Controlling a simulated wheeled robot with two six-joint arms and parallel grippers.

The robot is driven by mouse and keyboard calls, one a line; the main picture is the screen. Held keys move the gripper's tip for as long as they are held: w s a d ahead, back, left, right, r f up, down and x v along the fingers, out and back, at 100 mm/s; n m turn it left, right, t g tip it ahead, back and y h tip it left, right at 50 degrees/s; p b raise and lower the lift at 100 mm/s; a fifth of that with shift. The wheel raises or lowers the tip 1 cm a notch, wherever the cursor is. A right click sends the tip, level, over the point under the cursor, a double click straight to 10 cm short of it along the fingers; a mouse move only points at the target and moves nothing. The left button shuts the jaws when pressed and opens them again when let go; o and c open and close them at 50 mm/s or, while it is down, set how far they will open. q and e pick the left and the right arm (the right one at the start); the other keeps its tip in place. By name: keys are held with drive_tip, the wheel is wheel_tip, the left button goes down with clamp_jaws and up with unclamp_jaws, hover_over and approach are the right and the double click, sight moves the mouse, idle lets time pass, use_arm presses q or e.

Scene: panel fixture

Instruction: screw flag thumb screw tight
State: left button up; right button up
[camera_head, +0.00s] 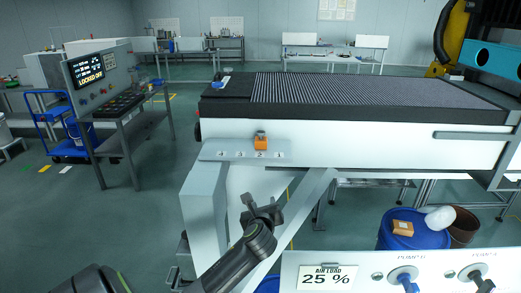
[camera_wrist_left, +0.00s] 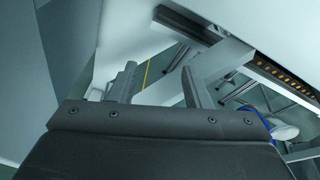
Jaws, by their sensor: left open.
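A small orange piece (camera_head: 261,143) with a darker top stands on a pale ledge marked with several numerals, on the front of the white machine. It may be the flag thumb screw, but it is too small to tell. My left gripper (camera_head: 262,208) is open and empty, below and apart from the orange piece, in front of the machine's slanted grey brace. In the left wrist view the two fingers (camera_wrist_left: 160,88) stand apart with nothing between them. The orange piece cannot be made out there. My right gripper is not in view.
The pale ledge (camera_head: 222,154) juts out above my left gripper. The slanted brace (camera_head: 305,212) is close behind it. A control console (camera_head: 95,85) is at the left, with open floor between.

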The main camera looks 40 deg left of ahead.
sight(261, 134)
use_arm(q)
wheel_tip(261, 134, up, 17)
drive_tip(key=s+d+m+t+y+p, duration=0.1)
drive_tip(key=s+m+t+y, duration=0.1)
drive_tip(key=m+y, duration=0.1)
drive_tip(key=p+x, duration=0.4)
drive_tip(key=x, duration=1.1)
drive_tip(key=shift+w+a+p, duration=0.1)
drive_tip(key=shift+a+p, duration=0.1)
drive_tip(key=shift+p, duration=0.15)
drive_tip(key=shift+x, duration=0.85)
drive_tip(key=shift+f, duration=0.15)
drive_tip(key=c, duration=0.9)
